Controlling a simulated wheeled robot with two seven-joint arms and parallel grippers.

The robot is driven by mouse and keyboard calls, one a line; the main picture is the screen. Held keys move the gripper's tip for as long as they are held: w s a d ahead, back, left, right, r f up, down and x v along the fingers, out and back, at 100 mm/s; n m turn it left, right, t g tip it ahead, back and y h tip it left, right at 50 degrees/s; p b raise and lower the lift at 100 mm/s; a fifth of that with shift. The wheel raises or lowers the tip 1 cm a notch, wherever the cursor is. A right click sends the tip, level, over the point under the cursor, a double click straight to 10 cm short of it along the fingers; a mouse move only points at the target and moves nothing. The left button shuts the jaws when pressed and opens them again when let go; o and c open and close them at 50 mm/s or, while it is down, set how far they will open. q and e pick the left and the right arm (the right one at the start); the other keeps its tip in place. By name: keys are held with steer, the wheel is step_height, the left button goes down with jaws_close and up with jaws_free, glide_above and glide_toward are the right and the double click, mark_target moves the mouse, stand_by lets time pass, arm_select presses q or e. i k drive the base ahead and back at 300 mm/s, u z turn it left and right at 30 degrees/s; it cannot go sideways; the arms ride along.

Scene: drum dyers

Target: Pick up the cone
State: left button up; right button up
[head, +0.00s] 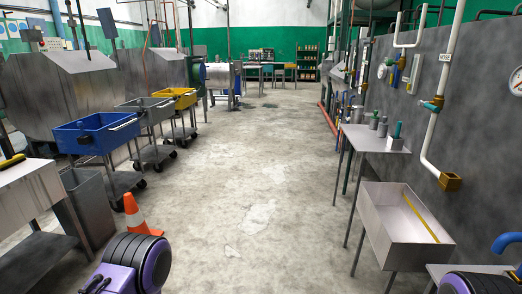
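That part hides a little of the floor near the cone's base. Neither of my grippers' fingers shows in the head view, so nothing is seen touching the cone.
A grey bin (88,205) and a metal table (28,185) stand left of the cone. Blue (97,134), grey and yellow (176,97) tub carts line the left side. A sink (400,228) and shelf (374,138) line the right wall. The middle floor (245,170) is clear.

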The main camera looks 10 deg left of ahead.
mark_target(135, 222)
steer(key=u, duration=0.2)
steer(key=i, duration=2.6)
steer(key=u, duration=1.15)
steer(key=i, duration=2)
steer(key=u, duration=1.1)
steer(key=i, duration=0.75)
steer(key=u, duration=0.1)
